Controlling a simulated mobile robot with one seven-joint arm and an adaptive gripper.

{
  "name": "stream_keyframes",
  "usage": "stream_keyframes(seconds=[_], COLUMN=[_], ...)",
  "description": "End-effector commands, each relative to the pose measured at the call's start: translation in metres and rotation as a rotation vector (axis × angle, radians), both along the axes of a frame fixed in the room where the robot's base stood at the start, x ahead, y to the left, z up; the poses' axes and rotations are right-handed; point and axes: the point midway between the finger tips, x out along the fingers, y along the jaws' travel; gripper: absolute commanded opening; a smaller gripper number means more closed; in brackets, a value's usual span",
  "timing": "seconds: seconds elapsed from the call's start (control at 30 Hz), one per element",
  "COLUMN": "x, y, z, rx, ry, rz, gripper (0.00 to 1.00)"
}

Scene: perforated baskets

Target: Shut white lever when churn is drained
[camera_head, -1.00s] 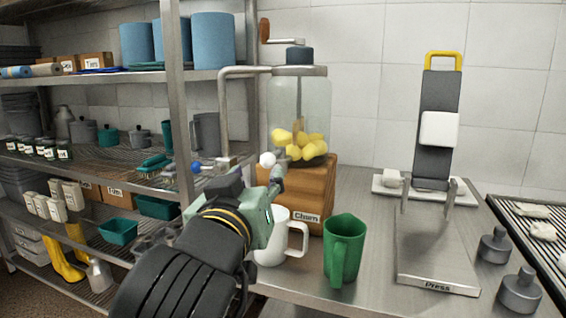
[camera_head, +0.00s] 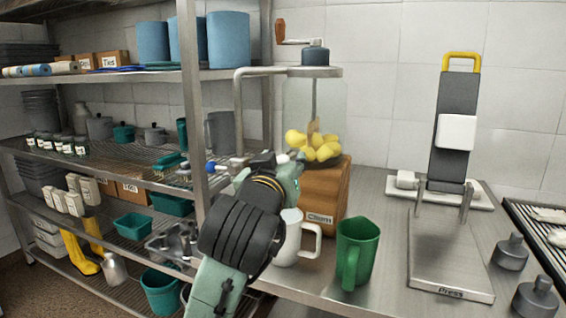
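The churn is a clear glass jar (camera_head: 318,105) with a dark lid and crank, set on a wooden box (camera_head: 325,195) labelled "Churn". Yellow lumps (camera_head: 318,147) lie at the bottom of the jar; no liquid shows around them. A small white knob (camera_head: 292,154), which looks like the white lever's end, shows at the jar's lower left, partly hidden by my gripper. My gripper (camera_head: 292,168) is at the front left of the churn, close to this knob; I cannot tell whether it touches. Its fingers are too hidden to read. A white jug (camera_head: 290,242) stands below it.
A green pitcher (camera_head: 356,252) stands right of the white jug. A press (camera_head: 450,260) with a yellow handle is further right, beside dark weights (camera_head: 510,252). Metal shelving (camera_head: 190,100) stands close on the left. Bare counter lies between pitcher and press.

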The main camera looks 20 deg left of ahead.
Motion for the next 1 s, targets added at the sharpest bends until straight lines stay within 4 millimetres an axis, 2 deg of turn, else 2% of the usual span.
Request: stream_keyframes(seconds=[0.07,0.63,1.0], x=[-0.0002,-0.0004,-0.0004], y=[0.0,0.0,0.0], z=[0.0001,0.0002,0.0002], rx=[0.0,0.0,0.0], ry=[0.0,0.0,0.0], rz=[0.0,0.0,0.0], gripper=[0.38,0.0,0.0])
